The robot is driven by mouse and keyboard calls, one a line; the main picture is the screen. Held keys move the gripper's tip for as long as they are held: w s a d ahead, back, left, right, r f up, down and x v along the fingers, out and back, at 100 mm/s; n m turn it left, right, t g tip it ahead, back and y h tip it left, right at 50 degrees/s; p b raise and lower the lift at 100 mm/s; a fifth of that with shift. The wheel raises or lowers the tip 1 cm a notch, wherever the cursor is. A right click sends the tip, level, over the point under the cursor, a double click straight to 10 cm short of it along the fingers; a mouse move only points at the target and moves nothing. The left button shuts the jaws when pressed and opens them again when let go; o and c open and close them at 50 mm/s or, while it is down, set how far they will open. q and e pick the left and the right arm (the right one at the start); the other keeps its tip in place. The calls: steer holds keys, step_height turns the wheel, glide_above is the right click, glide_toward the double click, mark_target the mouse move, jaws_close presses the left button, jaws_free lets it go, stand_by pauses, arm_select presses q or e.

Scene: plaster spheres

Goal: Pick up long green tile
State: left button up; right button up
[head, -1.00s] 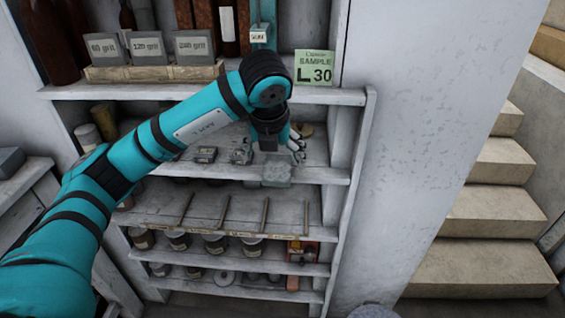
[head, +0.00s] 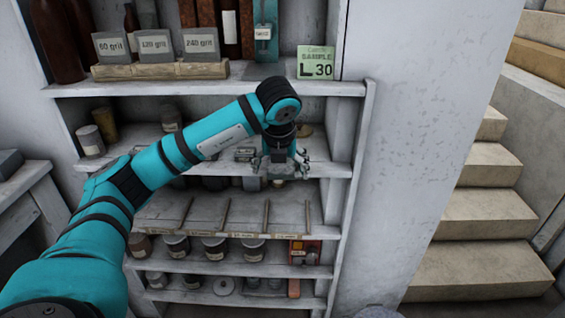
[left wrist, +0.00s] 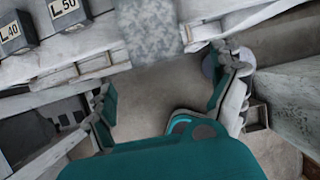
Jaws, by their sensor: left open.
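A grey-green mottled tile (head: 284,171) lies at the front edge of a middle shelf, partly hidden by my left gripper. In the left wrist view the tile (left wrist: 150,32) shows at the top, running out of the picture. My left gripper (head: 280,164) is at the tile in the head view, its fingers spread to either side. In the left wrist view the left gripper (left wrist: 165,88) is open, with bare floor between its fingers and the tile beyond them. I cannot tell whether any finger touches the tile. My right gripper is not in view.
Small dark blocks marked L.40 (left wrist: 10,32) and L.50 (left wrist: 66,12) stand left of the tile. Sticks divide the sloping shelf (head: 170,207) below. A wall is on the right.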

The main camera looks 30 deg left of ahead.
mark_target(281, 166)
arm_select(q)
steer(key=shift+w+a+r, duration=0.1)
steer(key=shift+w+a, duration=0.2)
steer(key=shift+w, duration=0.15)
steer(key=shift+w+a+p, duration=0.3)
steer(key=shift+w+a, duration=0.05)
steer(key=shift+w, duration=0.25)
steer(key=shift+w+a+p, duration=0.3)
steer(key=shift+w+a, duration=0.05)
steer(key=shift+w, duration=0.25)
steer(key=x, duration=0.2)
steer(key=shift+w+a, duration=0.15)
steer(key=shift+w, duration=0.1)
steer(key=shift+w+a+f, duration=0.1)
steer(key=shift+w+f, duration=0.05)
steer(key=shift+f, duration=0.45)
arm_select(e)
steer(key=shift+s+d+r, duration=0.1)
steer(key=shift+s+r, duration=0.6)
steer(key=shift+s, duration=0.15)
arm_select(q)
steer(key=shift+c, duration=0.9)
steer(key=c, duration=1.3)
steer(key=shift+r, duration=0.1)
steer(key=shift+c, duration=1)
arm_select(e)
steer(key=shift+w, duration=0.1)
